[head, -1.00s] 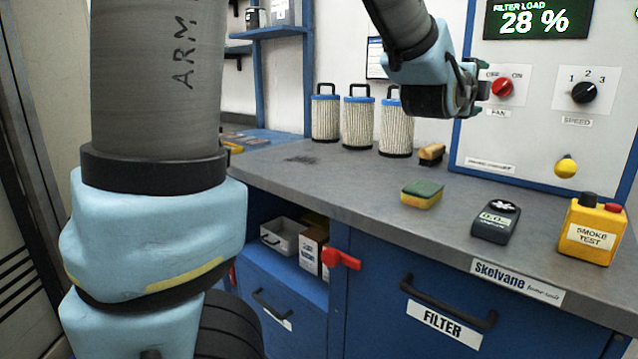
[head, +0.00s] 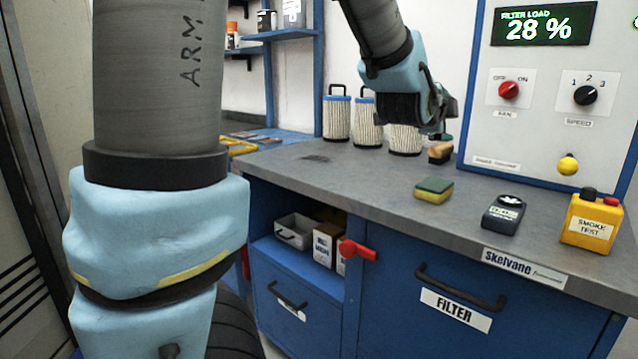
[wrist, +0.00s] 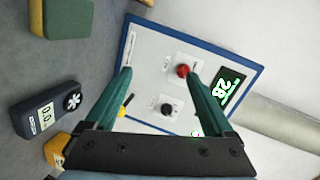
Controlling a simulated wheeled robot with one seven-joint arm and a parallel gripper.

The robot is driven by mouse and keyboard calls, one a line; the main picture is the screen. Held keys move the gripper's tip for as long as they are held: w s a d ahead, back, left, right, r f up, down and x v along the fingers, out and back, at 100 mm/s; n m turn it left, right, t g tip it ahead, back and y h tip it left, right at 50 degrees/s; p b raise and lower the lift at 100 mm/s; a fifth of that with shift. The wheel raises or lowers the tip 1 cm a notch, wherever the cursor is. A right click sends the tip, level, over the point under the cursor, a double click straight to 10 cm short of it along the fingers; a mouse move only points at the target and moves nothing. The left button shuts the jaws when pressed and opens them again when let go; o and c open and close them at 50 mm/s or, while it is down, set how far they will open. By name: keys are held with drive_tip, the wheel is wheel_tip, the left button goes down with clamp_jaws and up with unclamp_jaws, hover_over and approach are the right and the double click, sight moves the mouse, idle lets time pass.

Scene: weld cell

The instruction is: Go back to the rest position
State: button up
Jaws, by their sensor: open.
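My gripper (head: 438,112) hangs in the air above the back of the grey bench, in front of the white filter cartridges and left of the control panel (head: 545,110). In the wrist view its two green fingers (wrist: 160,85) stand wide apart with nothing between them. The panel shows beyond the fingers, with the red fan knob (wrist: 183,71) and the black speed knob (wrist: 167,109) seen between them. The fingers touch nothing that I can see. In the head view the fingers are partly hidden behind the gripper body.
On the bench (head: 330,180) are a sponge (head: 434,189), a dark meter (head: 503,214), a yellow smoke-test box (head: 592,221), a brush (head: 440,152) and filter cartridges (head: 337,117). A red handle (head: 357,250) juts from the blue cabinet front. The bench's middle left is mostly clear.

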drive_tip(key=w+a+f+n+g+y+p, duration=0.15)
drive_tip(key=a+f+n+y, duration=0.4)
drive_tip(key=a, duration=0.55)
drive_tip(key=s+a+f+n+g+y+p, duration=0.1)
drive_tip(key=s+a+f+n+g, duration=0.2)
drive_tip(key=a, duration=0.4)
drive_tip(key=s+a+f+n+g+y+p, duration=0.1)
drive_tip(key=s+a+f+n+g+p, duration=0.1)
drive_tip(key=s+a+f+n, duration=0.3)
drive_tip(key=s+a+f+n+g+y+p, duration=0.1)
drive_tip(key=s+a+f+n+g+y, duration=0.1)
drive_tip(key=s+a+f+n+g, duration=0.2)
drive_tip(key=s+a+n, duration=0.3)
drive_tip(key=a+n, duration=0.1)
drive_tip(key=a, duration=0.1)
drive_tip(key=shift+f+p, duration=0.35)
drive_tip(key=shift+n, duration=0.25)
